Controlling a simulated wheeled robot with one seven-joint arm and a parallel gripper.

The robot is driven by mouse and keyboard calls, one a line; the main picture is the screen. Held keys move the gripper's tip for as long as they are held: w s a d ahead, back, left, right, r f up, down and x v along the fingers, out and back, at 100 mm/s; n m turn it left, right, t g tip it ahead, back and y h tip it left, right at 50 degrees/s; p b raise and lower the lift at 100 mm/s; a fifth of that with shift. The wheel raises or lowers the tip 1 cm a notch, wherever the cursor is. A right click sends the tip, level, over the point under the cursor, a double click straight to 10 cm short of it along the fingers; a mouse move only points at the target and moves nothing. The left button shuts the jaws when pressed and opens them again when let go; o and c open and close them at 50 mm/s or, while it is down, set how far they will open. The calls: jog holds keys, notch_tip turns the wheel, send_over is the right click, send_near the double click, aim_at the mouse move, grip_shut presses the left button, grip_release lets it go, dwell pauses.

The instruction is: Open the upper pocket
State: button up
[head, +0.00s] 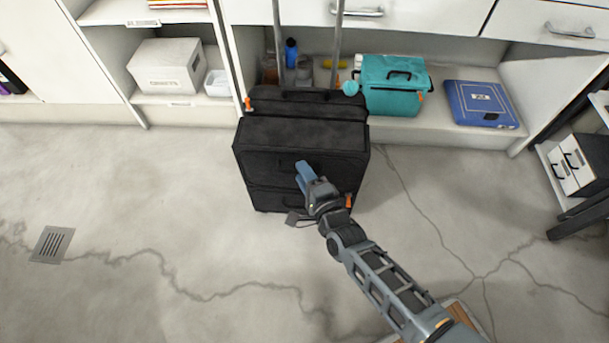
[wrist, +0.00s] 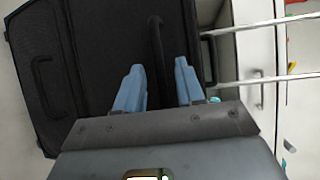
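A black suitcase (head: 303,135) stands upright on the floor against the shelving, its two metal telescoping rods raised. Its front has an upper pocket (head: 262,158) and a lower section (head: 270,197) with its own handle. My gripper (head: 301,171) is in front of the upper pocket, over its handle. In the wrist view my gripper (wrist: 160,75) has its two blue fingers apart, on either side of the dark pocket handle (wrist: 156,42). I cannot tell whether they touch it. The upper pocket looks closed. Part of the suitcase front is hidden by my arm.
A teal bag (head: 392,95) and a blue case (head: 482,104) sit on the low shelf to the right. A white box (head: 167,66) is on the left shelf. Drawers hang above. The floor in front is clear, with a grate (head: 51,245) at left.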

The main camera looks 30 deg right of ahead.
grip_shut()
dwell(0.6)
